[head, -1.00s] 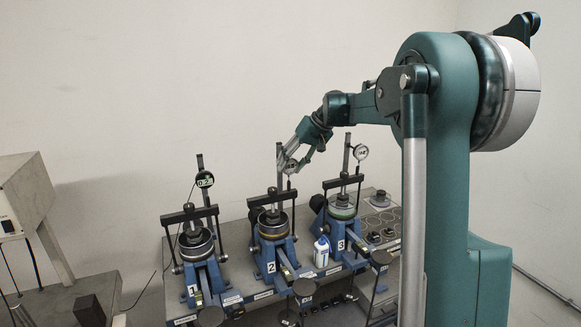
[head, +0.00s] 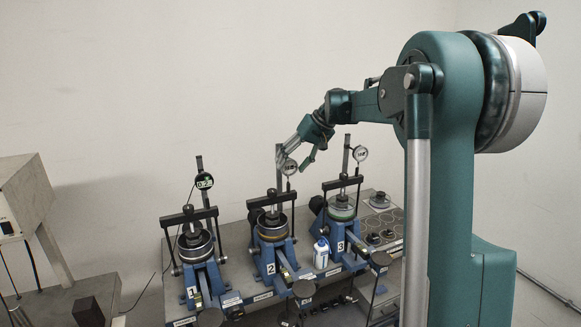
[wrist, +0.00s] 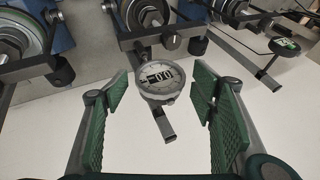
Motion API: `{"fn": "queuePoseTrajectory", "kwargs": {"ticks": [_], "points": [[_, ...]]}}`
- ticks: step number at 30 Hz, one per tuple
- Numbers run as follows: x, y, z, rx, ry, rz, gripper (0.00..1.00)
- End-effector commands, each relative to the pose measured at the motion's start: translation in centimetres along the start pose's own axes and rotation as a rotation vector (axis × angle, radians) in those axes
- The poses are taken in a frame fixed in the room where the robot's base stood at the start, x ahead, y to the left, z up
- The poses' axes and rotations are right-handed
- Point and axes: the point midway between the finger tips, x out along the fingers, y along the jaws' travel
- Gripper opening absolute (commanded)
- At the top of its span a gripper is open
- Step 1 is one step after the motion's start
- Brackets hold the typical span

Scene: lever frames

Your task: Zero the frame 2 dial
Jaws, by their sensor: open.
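Frame 2 (head: 271,246) is the middle of three blue lever frames. Its round, pale-rimmed dial (head: 290,167) sits on an upright post and is partly hidden by my gripper (head: 293,160) in the head view. In the wrist view the dial (wrist: 159,78) faces me, with a dark display whose digits look like zeros but are too small to read surely. My gripper (wrist: 159,96) is open, with a green ridged finger on each side of the dial and a visible gap to both. Nothing is held.
Frame 1 (head: 198,267) stands to the left with a dark, green-lit dial (head: 204,181). Frame 3 (head: 345,235) stands to the right with its own dial (head: 360,154). A white bottle (head: 321,253) is between frames 2 and 3. The posts and black crossbars stand close together.

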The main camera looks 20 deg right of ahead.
Motion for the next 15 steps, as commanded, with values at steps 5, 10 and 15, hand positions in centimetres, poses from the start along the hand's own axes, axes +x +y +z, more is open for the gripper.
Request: {"fn": "queuePoseTrajectory", "kwargs": {"ticks": [5, 10, 15], "points": [[-2.3, 0.0, 0.0, 0.001, 0.000, 0.000, 0.57], [-5.1, 0.1, 0.0, 0.001, 0.001, 0.001, 0.57], [-7.6, 0.0, 0.0, 0.001, 0.001, 0.000, 0.57]]}}
